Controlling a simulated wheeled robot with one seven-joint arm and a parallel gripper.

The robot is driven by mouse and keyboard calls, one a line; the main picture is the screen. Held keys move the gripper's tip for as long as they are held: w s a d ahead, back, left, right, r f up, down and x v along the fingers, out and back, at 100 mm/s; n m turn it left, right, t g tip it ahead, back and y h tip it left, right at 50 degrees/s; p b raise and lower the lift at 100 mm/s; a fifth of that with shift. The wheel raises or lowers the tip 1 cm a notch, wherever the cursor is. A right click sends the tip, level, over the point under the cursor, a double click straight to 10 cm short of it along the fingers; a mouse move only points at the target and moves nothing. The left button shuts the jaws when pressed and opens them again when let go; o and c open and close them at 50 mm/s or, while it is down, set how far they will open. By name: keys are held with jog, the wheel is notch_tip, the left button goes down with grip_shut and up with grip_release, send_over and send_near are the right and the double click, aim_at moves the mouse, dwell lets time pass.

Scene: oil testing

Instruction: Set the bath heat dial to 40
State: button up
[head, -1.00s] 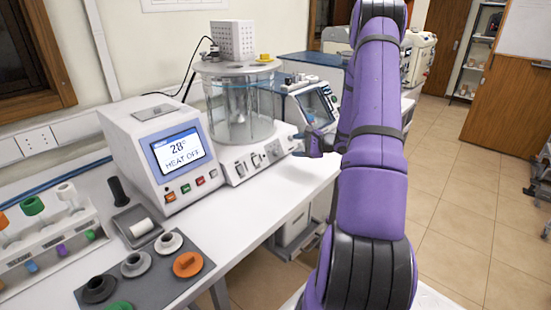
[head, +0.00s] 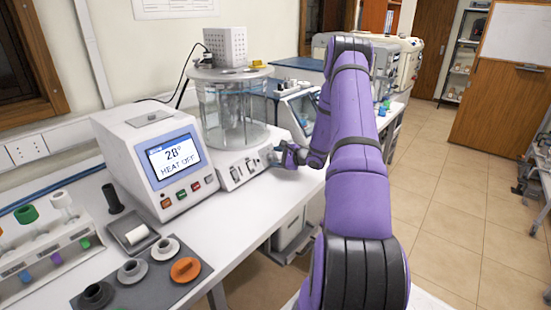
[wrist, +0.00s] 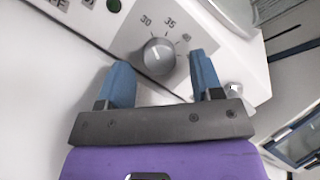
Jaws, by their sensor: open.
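The bath heat dial (wrist: 156,57) is a round grey knob on the sloping front panel of the bath base (head: 226,176). In the wrist view its white line points up, between the printed 30 and 35; the marks further right are partly hidden by a finger. My gripper (wrist: 162,80) is open, its two blue fingers either side of the dial's near edge, not closed on it. In the head view my gripper (head: 283,155) is at the right end of the base and hides the dial. The clear glass bath (head: 233,112) stands on the base.
The white control box (head: 130,130) has a screen (head: 173,158) reading 28° and HEAT OFF. A small silver knob (wrist: 235,89) is beside the right finger. A tube rack (head: 45,245) and a grey mat with round pieces (head: 200,283) are nearer on the bench.

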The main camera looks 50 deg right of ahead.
jog(key=shift+w+a+f, duration=0.1)
jog(key=shift+w, duration=0.3)
jog(key=c, duration=0.9)
